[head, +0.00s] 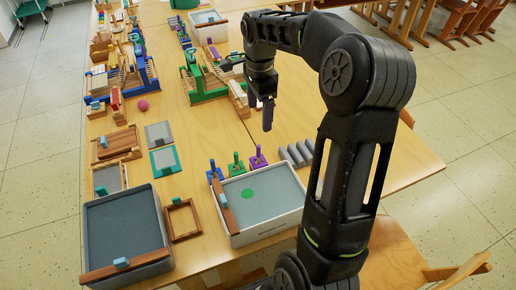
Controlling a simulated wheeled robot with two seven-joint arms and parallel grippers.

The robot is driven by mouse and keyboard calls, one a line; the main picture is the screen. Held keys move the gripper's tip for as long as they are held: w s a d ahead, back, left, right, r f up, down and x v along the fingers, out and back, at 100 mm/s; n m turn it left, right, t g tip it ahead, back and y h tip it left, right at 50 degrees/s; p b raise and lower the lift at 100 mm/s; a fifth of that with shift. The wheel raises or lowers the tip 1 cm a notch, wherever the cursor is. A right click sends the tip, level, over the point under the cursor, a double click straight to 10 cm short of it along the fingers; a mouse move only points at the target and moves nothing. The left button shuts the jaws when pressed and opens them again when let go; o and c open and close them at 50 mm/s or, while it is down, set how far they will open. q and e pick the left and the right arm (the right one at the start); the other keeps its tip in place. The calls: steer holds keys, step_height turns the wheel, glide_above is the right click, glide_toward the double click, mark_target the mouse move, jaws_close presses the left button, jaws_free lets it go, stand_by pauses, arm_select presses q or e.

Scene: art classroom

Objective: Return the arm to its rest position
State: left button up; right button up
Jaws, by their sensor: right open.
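My right arm rises from the bottom right and bends over the table (222,123). My right gripper (267,112) hangs from it, pointing down, above the right part of the table. It is open, and I see nothing held between its fingers. It is apart from the white tray below it. My left gripper does not show.
A white tray (292,217) with a grey bed and a dark tray (85,243) stand at the near edge. Small pegs in purple (257,159), green (236,166) and blue stand behind the white tray. Wooden frames and coloured stands crowd the left side. Chairs stand at upper right.

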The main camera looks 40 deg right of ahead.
steer(key=shift+o, duration=1.4)
steer(key=shift+f, duration=0.25)
step_height(320, 180, down, 10)
steer(key=b, duration=0.8)
steer(key=shift+r, duration=0.2)
step_height(320, 180, up, 10)
steer(key=p, duration=0.8)
steer(key=shift+f, duration=0.1)
